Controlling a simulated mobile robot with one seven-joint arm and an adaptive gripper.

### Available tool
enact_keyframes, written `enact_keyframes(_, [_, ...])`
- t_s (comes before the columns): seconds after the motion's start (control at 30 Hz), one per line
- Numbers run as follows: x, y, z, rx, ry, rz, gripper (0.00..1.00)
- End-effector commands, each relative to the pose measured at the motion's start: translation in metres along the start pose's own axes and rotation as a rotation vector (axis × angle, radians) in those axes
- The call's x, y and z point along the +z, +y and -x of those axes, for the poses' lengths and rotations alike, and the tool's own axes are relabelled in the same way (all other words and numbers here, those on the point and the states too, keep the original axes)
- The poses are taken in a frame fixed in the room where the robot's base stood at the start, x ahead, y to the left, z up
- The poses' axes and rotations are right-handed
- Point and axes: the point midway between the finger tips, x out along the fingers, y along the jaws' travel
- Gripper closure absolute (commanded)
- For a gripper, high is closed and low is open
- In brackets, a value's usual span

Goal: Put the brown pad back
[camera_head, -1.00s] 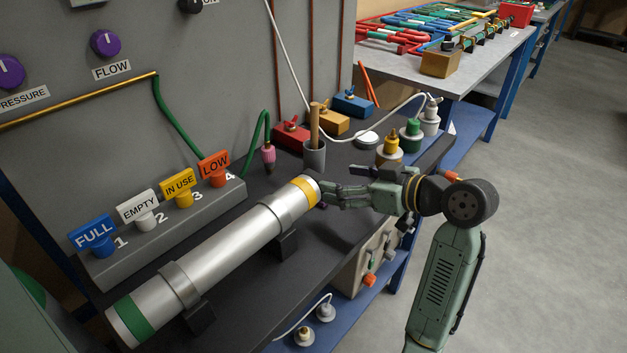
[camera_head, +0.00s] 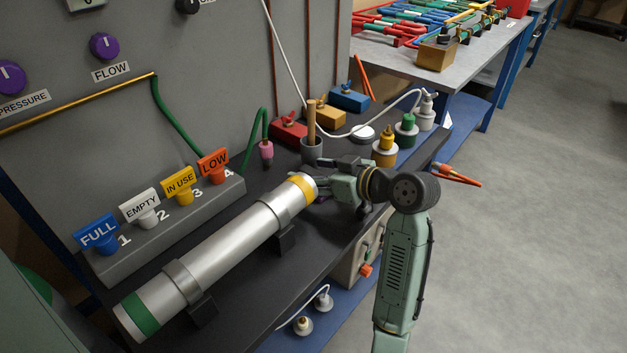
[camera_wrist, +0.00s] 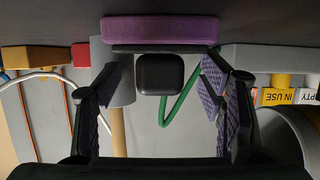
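I cannot make out a brown pad in either view. In the wrist view, which looks upside down, a purple pad (camera_wrist: 160,30) lies against the dark bench top, with a thin black plate and a black square knob (camera_wrist: 159,74). My gripper (camera_wrist: 160,88) is open, with one finger on each side of the knob and gaps between. In the head view my gripper (camera_head: 328,179) is low over the bench, beside the yellow-banded end of the silver cylinder (camera_head: 225,245).
A grey cup with a wooden stick (camera_head: 312,150) stands just behind my gripper. Red (camera_head: 288,134), orange (camera_head: 326,117) and blue (camera_head: 349,98) blocks sit along the back. Capped bottles (camera_head: 385,150) stand to the right. A labelled valve row (camera_head: 170,222) is at left.

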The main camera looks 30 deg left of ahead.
Motion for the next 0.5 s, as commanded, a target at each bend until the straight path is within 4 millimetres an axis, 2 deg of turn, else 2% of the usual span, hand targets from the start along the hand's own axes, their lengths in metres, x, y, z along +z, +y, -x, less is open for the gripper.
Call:
enact_keyframes(0.07, [-0.0001, 0.0, 0.0002, 0.0, 0.0, 0.0, 0.45])
enact_keyframes(0.5, [-0.0001, 0.001, 0.0006, 0.003, 0.0, -0.001, 0.74])
